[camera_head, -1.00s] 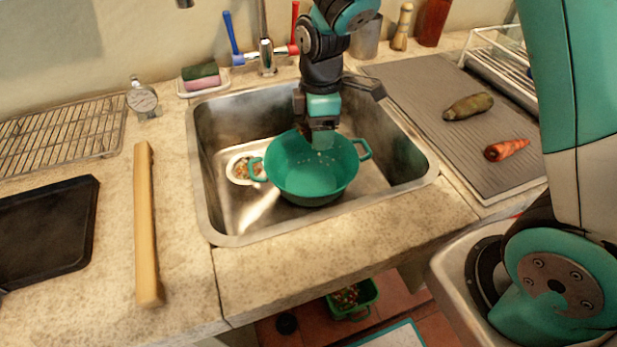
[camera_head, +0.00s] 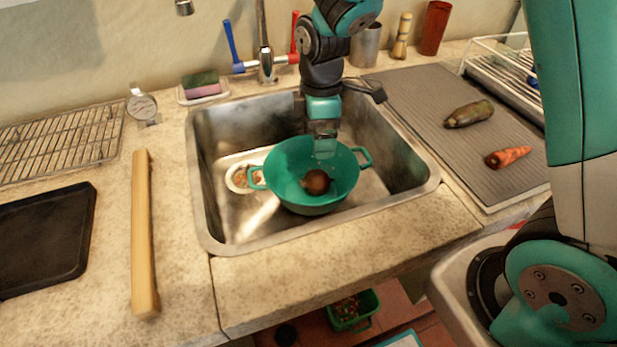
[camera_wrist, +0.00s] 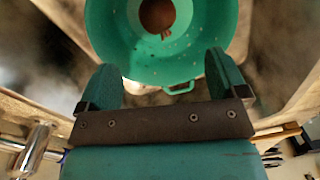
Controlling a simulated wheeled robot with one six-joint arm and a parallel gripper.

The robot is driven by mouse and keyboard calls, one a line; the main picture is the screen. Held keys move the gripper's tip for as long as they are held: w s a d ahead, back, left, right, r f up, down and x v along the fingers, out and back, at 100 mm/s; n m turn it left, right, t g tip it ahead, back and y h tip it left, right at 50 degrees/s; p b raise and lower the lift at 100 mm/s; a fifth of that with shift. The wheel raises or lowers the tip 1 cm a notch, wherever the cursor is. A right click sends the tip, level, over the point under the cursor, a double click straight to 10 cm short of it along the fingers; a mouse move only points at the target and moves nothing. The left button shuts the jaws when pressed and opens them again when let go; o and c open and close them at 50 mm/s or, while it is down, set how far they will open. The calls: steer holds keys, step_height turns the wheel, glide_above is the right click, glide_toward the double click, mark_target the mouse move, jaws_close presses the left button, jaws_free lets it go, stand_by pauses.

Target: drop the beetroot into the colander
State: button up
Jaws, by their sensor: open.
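The green colander (camera_head: 290,195) sits in the steel sink, with its two handles out to the sides. The dark reddish-brown beetroot (camera_head: 316,181) is inside the colander, in its lower part. In the wrist view the beetroot (camera_wrist: 157,15) shows at the top edge, inside the colander (camera_wrist: 120,40). My gripper (camera_head: 325,148) is over the colander's back rim. In the wrist view my gripper (camera_wrist: 163,80) has its two fingers wide apart with nothing between them, and the beetroot is beyond the fingertips.
A strainer with scraps (camera_head: 240,178) lies in the sink left of the colander. The tap (camera_head: 266,62) stands behind the sink. A carrot (camera_head: 507,157) and a dark green vegetable (camera_head: 468,114) lie on the ribbed drainboard (camera_head: 430,110). A wooden rolling pin (camera_head: 143,230) lies left.

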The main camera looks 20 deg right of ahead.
step_height(320, 180, up, 16)
steer(key=shift+w+f+p, duration=0.25)
steer(key=shift+w+p, duration=0.05)
steer(key=shift+p, duration=0.15)
steer(key=s+a+r+m+y+p, duration=0.2)
steer(key=s+m, duration=0.2)
steer(key=s, duration=0.7)
steer(key=s+a+r+m+y+p, duration=0.2)
steer(key=s+m, duration=0.2)
steer(key=s, duration=0.6)
steer(key=shift+s+a+p, duration=0.25)
steer(key=shift+s+p, duration=0.1)
steer(key=shift+p, duration=0.05)
